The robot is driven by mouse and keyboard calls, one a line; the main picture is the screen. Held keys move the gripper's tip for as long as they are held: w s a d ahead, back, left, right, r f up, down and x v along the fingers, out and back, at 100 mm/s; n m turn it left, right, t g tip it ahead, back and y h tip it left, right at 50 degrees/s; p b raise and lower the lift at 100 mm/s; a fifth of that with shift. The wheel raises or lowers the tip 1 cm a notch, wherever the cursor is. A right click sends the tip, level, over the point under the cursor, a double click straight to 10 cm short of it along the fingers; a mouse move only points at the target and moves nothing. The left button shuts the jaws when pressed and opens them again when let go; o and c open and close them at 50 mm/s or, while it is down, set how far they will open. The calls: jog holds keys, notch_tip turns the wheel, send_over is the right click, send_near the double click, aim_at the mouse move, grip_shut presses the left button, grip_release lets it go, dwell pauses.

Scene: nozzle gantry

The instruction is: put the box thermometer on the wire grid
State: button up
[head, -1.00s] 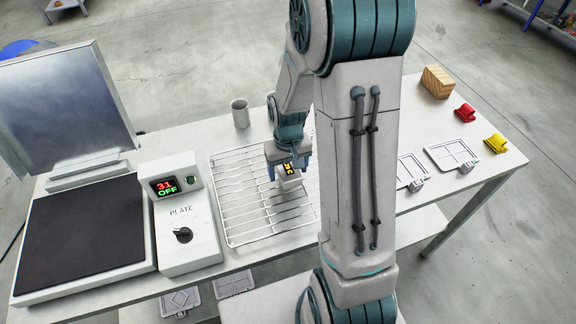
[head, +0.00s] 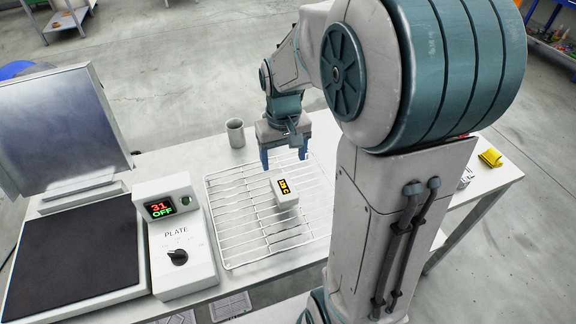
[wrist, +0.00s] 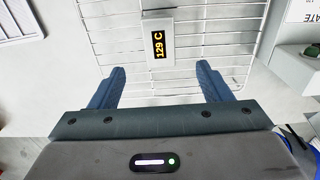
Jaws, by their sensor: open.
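The box thermometer (head: 285,194), a small white box with an amber display, sits on the wire grid (head: 238,262), near its middle and right. In the wrist view the thermometer (wrist: 158,42) shows "129 C" and lies beyond the fingertips, resting on the grid bars (wrist: 215,40). My gripper (head: 285,165) is open and empty, above the far part of the grid and apart from the thermometer. Its two blue fingers (wrist: 160,78) show spread in the wrist view, with nothing between them.
A hot plate with a black top (head: 70,245) and raised lid (head: 62,115) stands at the left. Its control box (head: 180,245) reads 31 and OFF beside the grid. A grey cup (head: 236,134) stands behind the grid. A yellow clip (head: 490,158) lies at the right end.

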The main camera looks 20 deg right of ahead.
jog(key=s+a+r+t, duration=0.1)
jog(key=s+r, duration=0.2)
jog(key=s, duration=0.4)
jog(key=s+a+r+t, duration=0.1)
jog(key=s+r+t, duration=0.1)
jog(key=s, duration=0.5)
jog(key=shift+a+r, duration=0.4)
jog(key=shift+r, duration=0.25)
jog(key=shift+w, duration=0.1)
